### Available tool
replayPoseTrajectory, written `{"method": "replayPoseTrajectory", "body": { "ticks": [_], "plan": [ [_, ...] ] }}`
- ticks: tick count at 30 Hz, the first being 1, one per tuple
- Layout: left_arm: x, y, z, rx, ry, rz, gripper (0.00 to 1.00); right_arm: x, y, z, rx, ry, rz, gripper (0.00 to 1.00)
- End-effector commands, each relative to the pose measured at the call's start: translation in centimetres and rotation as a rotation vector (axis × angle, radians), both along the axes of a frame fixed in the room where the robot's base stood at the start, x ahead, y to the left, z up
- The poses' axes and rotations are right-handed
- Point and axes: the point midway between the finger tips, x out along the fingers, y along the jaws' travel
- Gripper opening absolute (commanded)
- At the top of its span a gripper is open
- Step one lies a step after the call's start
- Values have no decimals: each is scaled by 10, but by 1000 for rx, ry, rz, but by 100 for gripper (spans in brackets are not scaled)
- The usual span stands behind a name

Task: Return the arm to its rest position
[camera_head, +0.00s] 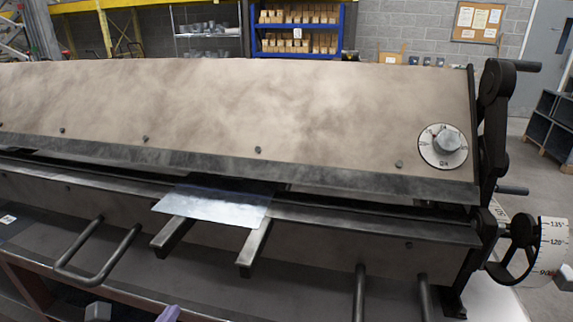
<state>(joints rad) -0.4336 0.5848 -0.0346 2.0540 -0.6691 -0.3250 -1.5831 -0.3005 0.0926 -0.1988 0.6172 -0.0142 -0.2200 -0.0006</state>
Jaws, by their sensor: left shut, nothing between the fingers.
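A thin bright metal sheet (213,206) lies at the front of a large bending brake (230,105). Its back edge reaches under the brake's dark clamping edge, and its front part rests over two dark support arms (254,250). My left gripper (98,312) barely shows at the bottom edge, left of centre. It is shut and empty, low in front of the brake and apart from the sheet. Most of it is cut off by the frame. My right gripper is not in view.
A U-shaped handle (97,273) and two dark bars (360,292) stick out from the brake's front. A round dial (443,146) and an angle scale (553,245) sit at its right end. Shelves with boxes (297,30) stand behind. A small pale lavender piece (168,314) shows at the bottom edge.

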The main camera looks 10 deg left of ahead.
Motion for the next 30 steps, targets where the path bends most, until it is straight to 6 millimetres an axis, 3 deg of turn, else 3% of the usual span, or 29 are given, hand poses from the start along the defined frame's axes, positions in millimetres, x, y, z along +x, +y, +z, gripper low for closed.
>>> {"method": "replayPoseTrajectory", "body": {
  "ticks": [1, 3, 5, 6, 8, 9, 12, 15, 18, 21, 30],
  "plan": [
    [-8, 12, -49, -176, 107, 95, 0, 0, 0, -3, 0, 1, 0, 59],
    [-30, 23, -121, -484, 257, 276, 0, -1, 0, -5, 1, 1, -1, 59],
    [-59, 25, -179, -739, 368, 460, 0, -1, 0, -7, 1, 2, -1, 59],
    [-83, 22, -215, -903, 430, 600, 0, -1, 0, -8, 1, 2, -1, 59],
    [-124, 13, -264, -1131, 504, 831, 0, -1, 0, -9, 1, 2, -1, 59],
    [-154, 4, -292, -1268, 538, 995, 0, -1, 0, -10, 1, 3, -1, 59],
    [-226, -25, -341, -1524, 564, 1403, 0, -1, 0, -13, 1, 3, 0, 59],
    [-282, -50, -364, -1657, 528, 1732, 0, -2, 0, -14, 1, 4, 0, 59],
    [-314, -64, -372, -1706, 481, 1925, 0, -2, -1, -14, 0, 4, 1, 59],
    [-324, -69, -373, -1720, 458, 1989, 0, -2, -1, -14, -1, 4, 1, 59],
    [-324, -68, -373, -1718, 458, 1987, 0, -2, -1, -14, -1, 4, 2, 59]
  ]
}}
